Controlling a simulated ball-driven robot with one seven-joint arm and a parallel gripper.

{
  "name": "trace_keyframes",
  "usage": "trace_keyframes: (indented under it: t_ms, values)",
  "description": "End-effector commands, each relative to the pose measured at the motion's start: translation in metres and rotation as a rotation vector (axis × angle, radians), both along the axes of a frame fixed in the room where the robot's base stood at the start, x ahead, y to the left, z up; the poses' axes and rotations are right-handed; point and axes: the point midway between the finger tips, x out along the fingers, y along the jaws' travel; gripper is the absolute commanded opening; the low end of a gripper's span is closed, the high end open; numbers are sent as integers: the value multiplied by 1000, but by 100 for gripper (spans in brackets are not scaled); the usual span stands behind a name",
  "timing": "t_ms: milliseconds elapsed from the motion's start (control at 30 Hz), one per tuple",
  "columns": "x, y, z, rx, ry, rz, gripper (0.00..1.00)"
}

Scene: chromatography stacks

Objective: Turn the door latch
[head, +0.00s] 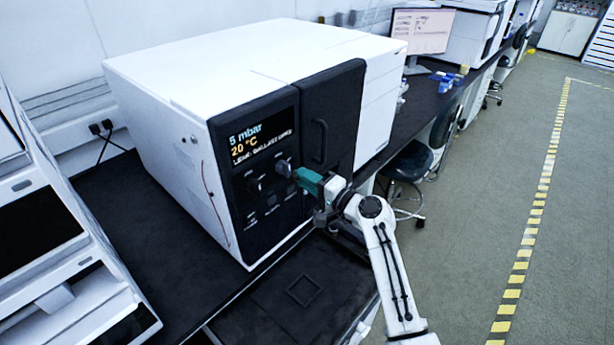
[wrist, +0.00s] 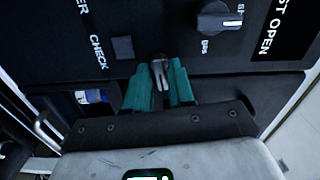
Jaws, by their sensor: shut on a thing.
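A white instrument (head: 230,60) with a black front stands on the dark bench. Its black door (head: 340,105) is closed and carries a vertical bar handle (head: 320,142). The door latch (head: 282,167), a small dark grey knob, sits on the panel left of the door's lower part. My gripper (head: 297,173) has teal fingers and reaches it from the right. In the wrist view the fingers of my gripper (wrist: 159,84) are shut on the latch (wrist: 160,68), one on each side. Its grey tip shows between them, and the fingers partly hide it.
A second knob (wrist: 213,18) sits beside the latch on the panel, with a small square button (wrist: 122,47) on the other side. The display (head: 262,138) reads 5 mbar and 20 °C. A stool (head: 410,165) stands right of my arm.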

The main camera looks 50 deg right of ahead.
Motion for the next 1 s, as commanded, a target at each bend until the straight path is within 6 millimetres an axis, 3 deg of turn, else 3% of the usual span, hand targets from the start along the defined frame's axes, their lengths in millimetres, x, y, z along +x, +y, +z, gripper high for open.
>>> trace_keyframes:
  t_ms: [300,833,867,1000]
  values:
    - [-1,-2,-1,115,6,-4,0]
    - [-1,-2,-2,136,7,-4,0]
    - [-1,-2,-3,136,7,-4,25]
    - [-1,-1,-2,135,7,-3,38]
